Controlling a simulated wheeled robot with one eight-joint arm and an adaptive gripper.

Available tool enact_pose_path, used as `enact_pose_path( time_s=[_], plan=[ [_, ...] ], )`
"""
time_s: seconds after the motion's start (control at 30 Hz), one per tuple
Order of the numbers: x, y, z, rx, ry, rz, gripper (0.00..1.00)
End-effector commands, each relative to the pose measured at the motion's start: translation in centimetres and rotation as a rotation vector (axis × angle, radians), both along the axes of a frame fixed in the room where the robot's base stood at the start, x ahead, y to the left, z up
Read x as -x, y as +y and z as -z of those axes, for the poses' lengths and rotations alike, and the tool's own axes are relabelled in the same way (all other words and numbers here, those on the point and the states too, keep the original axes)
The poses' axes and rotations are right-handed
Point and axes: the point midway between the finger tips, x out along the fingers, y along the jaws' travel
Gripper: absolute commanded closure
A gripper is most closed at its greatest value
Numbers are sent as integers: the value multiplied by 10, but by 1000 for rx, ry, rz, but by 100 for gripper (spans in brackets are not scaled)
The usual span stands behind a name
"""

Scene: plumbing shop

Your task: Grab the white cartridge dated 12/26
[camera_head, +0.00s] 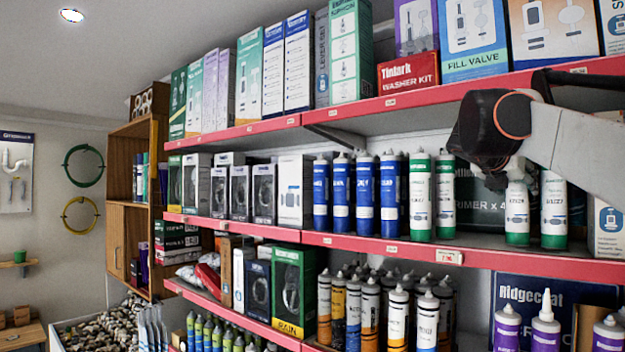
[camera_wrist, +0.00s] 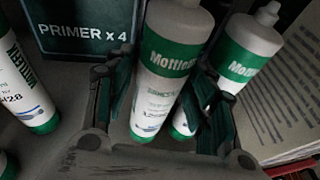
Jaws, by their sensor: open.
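My gripper (camera_wrist: 160,75) is open, with one finger on each side of a white and green cartridge (camera_wrist: 163,70) marked "Mottl..."; I cannot tell whether they touch it. In the head view this cartridge (camera_head: 517,212) stands upright on the middle shelf, its top partly covered by my gripper (camera_head: 497,178). A similar cartridge (camera_wrist: 236,62) stands close to its right, also seen in the head view (camera_head: 553,212). Another white and green cartridge (camera_wrist: 22,85) is at left, its print ending in what looks like 28. No 12/26 date is readable.
A dark green "PRIMER x 4" box (camera_wrist: 85,30) stands behind, left of the cartridge. A pale printed box (camera_wrist: 290,90) is close on the right. Blue and white cartridges (camera_head: 340,195) stand farther left. The red-edged upper shelf (camera_head: 450,90) runs above my arm.

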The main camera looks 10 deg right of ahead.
Motion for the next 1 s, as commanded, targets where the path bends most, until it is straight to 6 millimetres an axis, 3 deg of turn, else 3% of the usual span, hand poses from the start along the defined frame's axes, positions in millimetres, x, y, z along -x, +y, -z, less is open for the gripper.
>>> enact_pose_path(
  time_s=[0.2, 0.43, 0.77, 1.0],
  plan=[
    [-1, -2, 1, 0, 0, 0, 49],
    [-1, -1, 1, -1, -1, -1, 100],
    [-1, -1, -1, 0, 0, -1, 100],
    [-1, -1, -17, 0, 0, -1, 100]
  ],
)
